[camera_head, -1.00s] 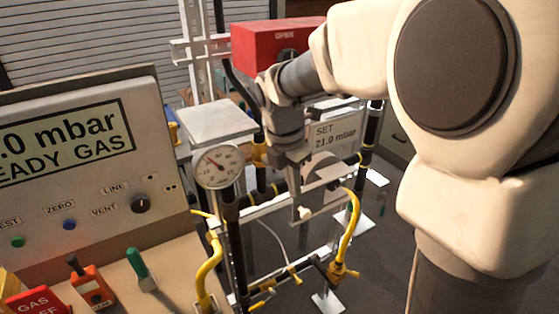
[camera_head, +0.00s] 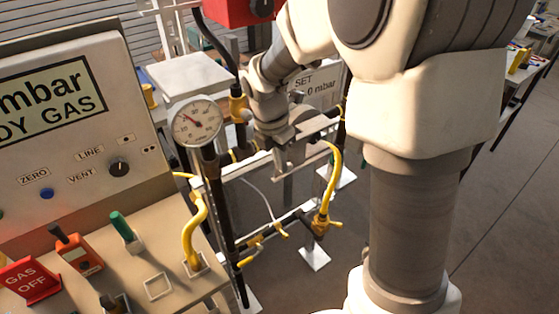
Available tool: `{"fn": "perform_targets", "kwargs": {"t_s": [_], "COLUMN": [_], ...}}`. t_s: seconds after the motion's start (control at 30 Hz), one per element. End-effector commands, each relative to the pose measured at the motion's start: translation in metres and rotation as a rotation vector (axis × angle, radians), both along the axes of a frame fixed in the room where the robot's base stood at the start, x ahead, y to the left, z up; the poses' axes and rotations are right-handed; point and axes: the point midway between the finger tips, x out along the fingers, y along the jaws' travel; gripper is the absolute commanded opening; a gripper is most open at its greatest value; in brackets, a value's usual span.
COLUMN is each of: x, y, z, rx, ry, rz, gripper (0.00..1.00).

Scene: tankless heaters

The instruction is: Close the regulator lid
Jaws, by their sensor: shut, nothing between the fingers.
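My gripper (camera_head: 284,170) points down at the metal frame with gas pipes, right of the round pressure gauge (camera_head: 197,122). Its fingers are shut with nothing between them. A grey rounded part (camera_head: 303,116), perhaps the regulator or its lid, shows just behind and right of my gripper. My wrist and gripper hide much of it, so I cannot tell how far open a lid stands or whether my gripper touches it. A sign (camera_head: 318,84) reading "SET" and "0 mbar" stands behind, partly covered by my arm.
A yellow hose (camera_head: 334,175) curves down right of my gripper, and another yellow pipe (camera_head: 194,228) rises from the bench. The control panel (camera_head: 65,135) and bench with red gas-off block (camera_head: 30,280) fill the left.

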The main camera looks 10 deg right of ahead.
Motion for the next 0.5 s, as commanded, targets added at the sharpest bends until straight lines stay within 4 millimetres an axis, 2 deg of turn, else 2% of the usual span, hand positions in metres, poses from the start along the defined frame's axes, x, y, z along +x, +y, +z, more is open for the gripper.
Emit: {"fn": "perform_targets", "kwargs": {"t_s": [0.3,0.5], "x": [0.027,0.038], "y": [-0.067,-0.094], "z": [0.005,0.002], "rx": [0.0,0.0], "ry": [0.002,0.002], "rz": [-0.008,-0.003], "gripper": [0.0,0.0]}}
